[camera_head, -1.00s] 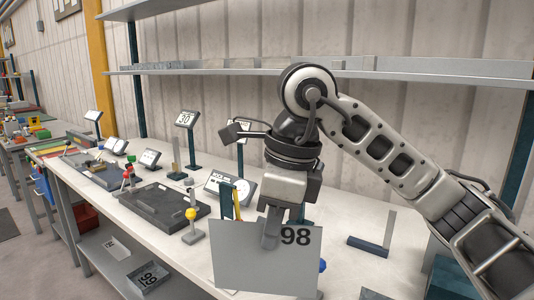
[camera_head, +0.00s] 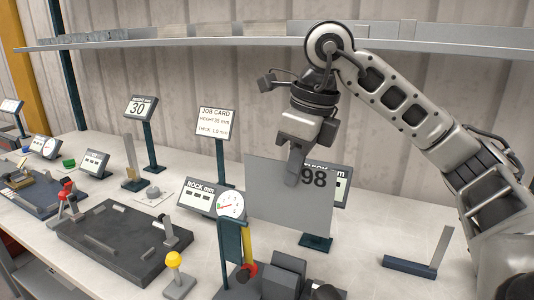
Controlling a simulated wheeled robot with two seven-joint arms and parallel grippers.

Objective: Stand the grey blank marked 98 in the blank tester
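The grey blank (camera_head: 270,205) marked 98 is a thin flat plate, held upright in the camera_head view. My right gripper (camera_head: 294,168) is shut on its upper edge, left of the number. The blank hangs above the bench, apart from it as far as I can tell. Below and left of it stands what looks like the blank tester: a blue post (camera_head: 233,255) with a round dial (camera_head: 230,205), a yellow lever (camera_head: 248,243) and dark blocks (camera_head: 285,272) at its foot. The blank hides part of a display behind it. My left gripper is not in view.
A dark plate fixture (camera_head: 120,240) lies at left, with a yellow-knobbed stand (camera_head: 174,272) in front. A ROCK mm display (camera_head: 197,195), a job card (camera_head: 217,125) and a 30 display (camera_head: 141,108) stand behind. An L-shaped square (camera_head: 412,266) sits at right. A shelf (camera_head: 220,40) runs above.

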